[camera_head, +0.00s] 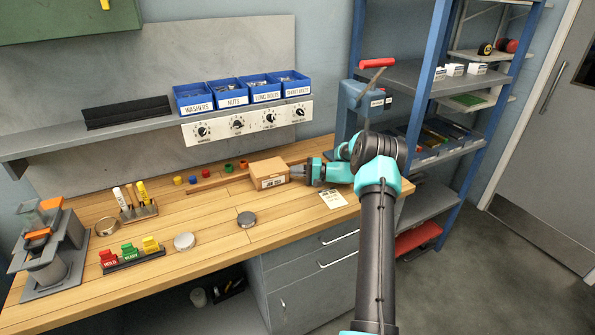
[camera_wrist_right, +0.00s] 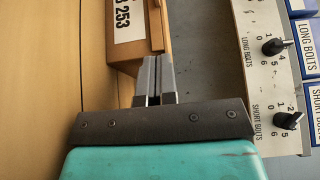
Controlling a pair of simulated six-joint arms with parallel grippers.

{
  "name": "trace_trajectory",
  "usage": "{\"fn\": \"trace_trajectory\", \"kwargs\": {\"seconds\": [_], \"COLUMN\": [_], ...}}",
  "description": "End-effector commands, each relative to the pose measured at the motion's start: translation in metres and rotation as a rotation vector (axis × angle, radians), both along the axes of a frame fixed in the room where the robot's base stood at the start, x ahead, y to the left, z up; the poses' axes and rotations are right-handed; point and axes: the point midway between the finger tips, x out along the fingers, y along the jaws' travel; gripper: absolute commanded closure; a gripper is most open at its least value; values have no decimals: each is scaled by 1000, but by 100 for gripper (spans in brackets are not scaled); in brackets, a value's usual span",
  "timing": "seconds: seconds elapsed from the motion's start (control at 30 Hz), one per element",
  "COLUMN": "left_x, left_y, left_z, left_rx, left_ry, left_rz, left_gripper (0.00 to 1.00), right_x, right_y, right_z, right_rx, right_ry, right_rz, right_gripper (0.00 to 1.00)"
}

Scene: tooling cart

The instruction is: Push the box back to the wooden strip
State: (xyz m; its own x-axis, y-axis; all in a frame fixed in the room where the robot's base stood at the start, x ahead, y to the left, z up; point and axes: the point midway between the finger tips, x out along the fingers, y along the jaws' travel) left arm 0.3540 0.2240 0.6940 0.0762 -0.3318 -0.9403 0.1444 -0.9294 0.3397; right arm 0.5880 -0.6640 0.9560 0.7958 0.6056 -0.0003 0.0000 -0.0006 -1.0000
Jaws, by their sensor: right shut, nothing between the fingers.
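A small brown cardboard box (camera_head: 268,174) with a white label stands on the wooden bench top, near the back. The wooden strip (camera_head: 207,183) runs along the back of the bench, and the box hides part of it. I cannot tell whether the box touches it. My right gripper (camera_head: 293,171) is shut and empty, low over the bench at the right side of the box. In the right wrist view its fingertips (camera_wrist_right: 157,62) are at the edge of the box (camera_wrist_right: 127,51), touching it or very close. My left gripper is not in view.
Several small coloured pieces sit by the strip left of the box. A shelf (camera_head: 90,141) with blue bins (camera_head: 194,99) and a dial panel overhangs the back. Blue shelving (camera_head: 437,75) stands right.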

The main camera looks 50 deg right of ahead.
Motion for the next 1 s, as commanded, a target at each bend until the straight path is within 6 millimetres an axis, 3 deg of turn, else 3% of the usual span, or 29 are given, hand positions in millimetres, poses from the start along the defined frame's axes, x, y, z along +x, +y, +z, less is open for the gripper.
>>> {"fn": "trace_trajectory", "kwargs": {"seconds": [0.2,0.7,1.0], "left_x": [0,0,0], "left_y": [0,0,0], "left_z": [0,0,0], "left_rx": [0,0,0], "left_ry": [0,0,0], "left_rz": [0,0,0], "left_gripper": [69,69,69], "right_x": [2,4,4], "right_y": [15,7,7], "right_z": [1,0,51], "right_rx": [1,0,-3], "right_ry": [-1,-1,-3], "right_rz": [2,5,6], "right_gripper": [100,100,100]}}
